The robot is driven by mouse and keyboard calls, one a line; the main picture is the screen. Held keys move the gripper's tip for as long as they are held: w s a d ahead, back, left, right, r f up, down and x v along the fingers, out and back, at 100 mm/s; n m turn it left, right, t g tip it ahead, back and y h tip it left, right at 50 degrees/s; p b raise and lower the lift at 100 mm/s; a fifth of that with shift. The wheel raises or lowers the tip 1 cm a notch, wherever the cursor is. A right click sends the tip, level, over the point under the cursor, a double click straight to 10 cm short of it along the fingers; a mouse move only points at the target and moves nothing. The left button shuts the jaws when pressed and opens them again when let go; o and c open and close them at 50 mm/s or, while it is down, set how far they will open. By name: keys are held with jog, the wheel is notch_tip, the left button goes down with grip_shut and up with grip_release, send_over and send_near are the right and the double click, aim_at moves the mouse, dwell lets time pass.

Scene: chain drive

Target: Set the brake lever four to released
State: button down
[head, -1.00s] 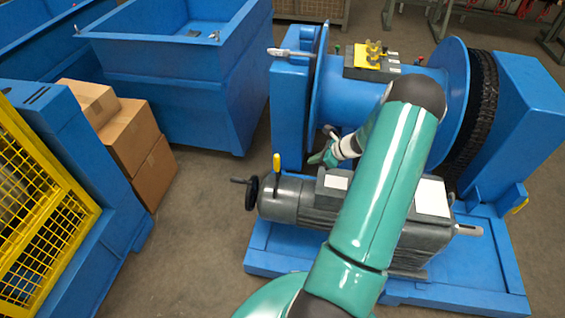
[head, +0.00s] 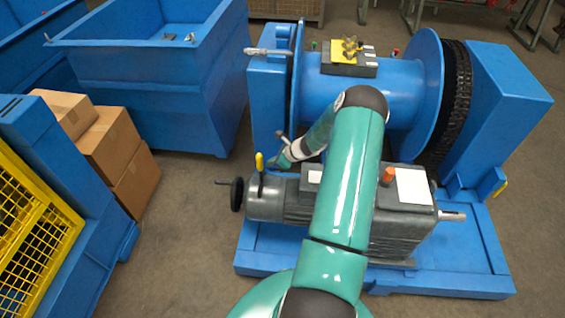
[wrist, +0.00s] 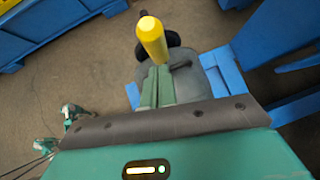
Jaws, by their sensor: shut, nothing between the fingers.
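A lever with a yellow handle (head: 259,162) stands upright on the left end of the grey motor (head: 400,222), beside a black handwheel. No number shows on it. In the wrist view the yellow handle (wrist: 152,38) rises just beyond my fingertips, and its lower part is hidden behind them. My gripper (head: 274,163) is close to the right of the lever, with its fingers pointing left towards it. In the wrist view my gripper's green fingers (wrist: 157,72) are together and hold nothing. I cannot tell whether they touch the lever.
The blue drum (head: 385,95) is behind the motor, with a black chain ring on its right. Another yellow handle (head: 500,188) is at the frame's right side. A blue bin (head: 170,85), boxes (head: 110,160) and yellow mesh (head: 30,235) are left. Floor is clear between.

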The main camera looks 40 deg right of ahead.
jog(key=shift+w+a, duration=0.2)
jog(key=shift+w, duration=0.25)
